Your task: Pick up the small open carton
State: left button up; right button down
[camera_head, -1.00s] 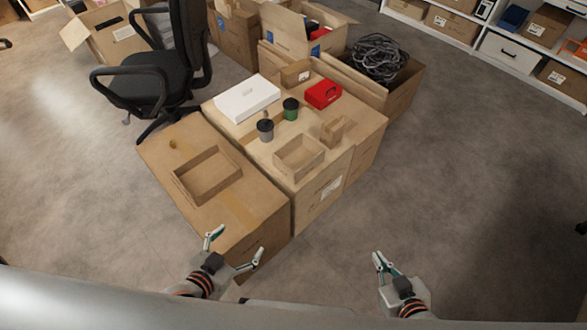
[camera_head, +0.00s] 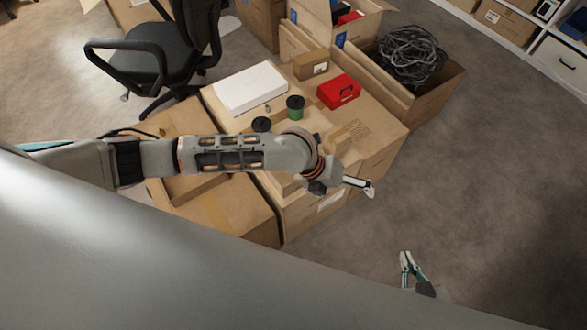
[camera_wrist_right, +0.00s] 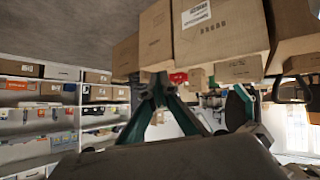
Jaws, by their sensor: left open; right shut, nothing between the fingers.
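My left arm reaches across the large cartons in the head view. Its gripper (camera_head: 345,189) is open over the front right part of the carton stack (camera_head: 385,145), with one pale fingertip past the edge. The arm and wrist cover most of the spot where the small open cartons stand, so I cannot tell whether the fingers touch one. A shallow open tray on the left large carton (camera_head: 215,205) is mostly hidden too. My right gripper (camera_head: 408,268) is shut and empty over bare floor at the lower right. In the right wrist view its fingers (camera_wrist_right: 158,80) come together.
A white box (camera_head: 250,88), a green cup (camera_head: 295,107), a dark-lidded cup (camera_head: 261,124), a red case (camera_head: 338,91) and a small brown box (camera_head: 311,64) stand on the stack. A carton of black cable (camera_head: 412,58) and an office chair (camera_head: 150,55) are behind. Floor at right is clear.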

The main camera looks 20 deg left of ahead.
pick_arm(q)
jog(key=w+a+m+g+y+b, duration=0.1)
jog(key=w+a+m+y, duration=0.25)
jog(key=a, duration=0.55)
jog(key=w+a+m+y+b, duration=0.1)
jog(key=w+a+m+y, duration=0.1)
jog(key=w+a+m, duration=0.5)
jog(key=f, duration=0.2)
jog(key=a+f+n+b, duration=0.1)
jog(key=f, duration=0.2)
jog(key=s+f+n, duration=0.1)
jog(key=f, duration=0.1)
jog(key=shift+s+a+f, duration=0.1)
jog(key=shift+a+f, duration=0.05)
jog(key=shift+a, duration=0.15)
jog(key=shift+f, duration=0.25)
jog(key=c, duration=1.1)
jog(key=shift+o, duration=0.2)
pick_arm(e)
jog(key=shift+w+d+f, duration=0.1)
jog(key=shift+w+f, duration=0.05)
jog(key=shift+f, duration=0.35)
jog(key=shift+w+d+f, duration=0.1)
jog(key=shift+f, duration=0.35)
